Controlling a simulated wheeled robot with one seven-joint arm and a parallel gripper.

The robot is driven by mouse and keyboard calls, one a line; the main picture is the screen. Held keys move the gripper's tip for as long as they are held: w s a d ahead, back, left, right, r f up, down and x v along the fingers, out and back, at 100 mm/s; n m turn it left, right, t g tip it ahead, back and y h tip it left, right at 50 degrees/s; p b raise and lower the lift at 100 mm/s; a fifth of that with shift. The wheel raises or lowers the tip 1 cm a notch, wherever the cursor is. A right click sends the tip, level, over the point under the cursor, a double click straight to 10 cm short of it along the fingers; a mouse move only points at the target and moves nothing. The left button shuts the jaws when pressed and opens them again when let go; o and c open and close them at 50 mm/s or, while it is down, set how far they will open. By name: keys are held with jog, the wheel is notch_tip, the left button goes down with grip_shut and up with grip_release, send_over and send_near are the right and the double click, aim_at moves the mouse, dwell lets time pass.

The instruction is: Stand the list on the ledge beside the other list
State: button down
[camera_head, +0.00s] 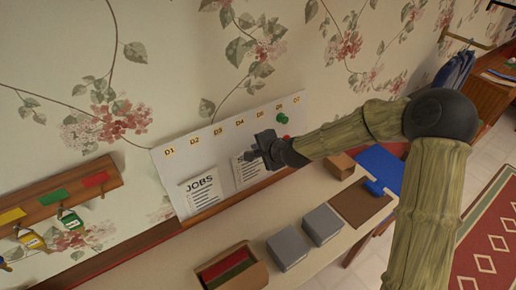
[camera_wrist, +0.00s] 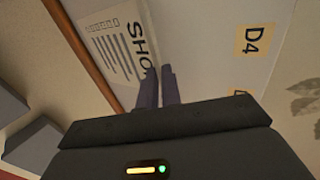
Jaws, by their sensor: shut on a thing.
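The held list (camera_head: 244,172), a white sheet with dark text, is upright in front of the white board (camera_head: 172,163). In the wrist view its heading begins "SHO" (camera_wrist: 113,50). My gripper (camera_head: 254,155) is shut on its top edge; the fingers (camera_wrist: 160,88) also show in the wrist view and partly cover the heading. The other list (camera_head: 200,191), headed "JOBS", stands just left of it against the board. The brown ledge (camera_head: 208,212) runs along the board's bottom. The held list's lower edge is close to the ledge; I cannot tell if it touches.
Labels D1 to D7 run along the board's top, with a green magnet (camera_head: 281,118) at right. Below, a table (camera_head: 318,252) holds grey boxes (camera_head: 287,249), a wooden tray (camera_head: 257,272) and a blue item (camera_head: 378,165). A key rack (camera_head: 62,197) hangs at left.

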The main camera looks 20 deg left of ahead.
jog(key=shift+s+d+f+b, duration=0.1)
jog(key=shift+f+b, duration=0.35)
jog(key=shift+f, duration=0.1)
jog(key=shift+s+d+f+b, duration=0.1)
jog(key=shift+f+b, duration=0.35)
jog(key=shift+f, duration=0.05)
jog(key=c, duration=1.5)
grip_release()
jog(key=b+v, duration=0.1)
jog(key=v, duration=1.6)
jog(key=shift+d+r+b, duration=0.1)
jog(key=shift+d+b, duration=0.1)
jog(key=shift+b, duration=0.1)
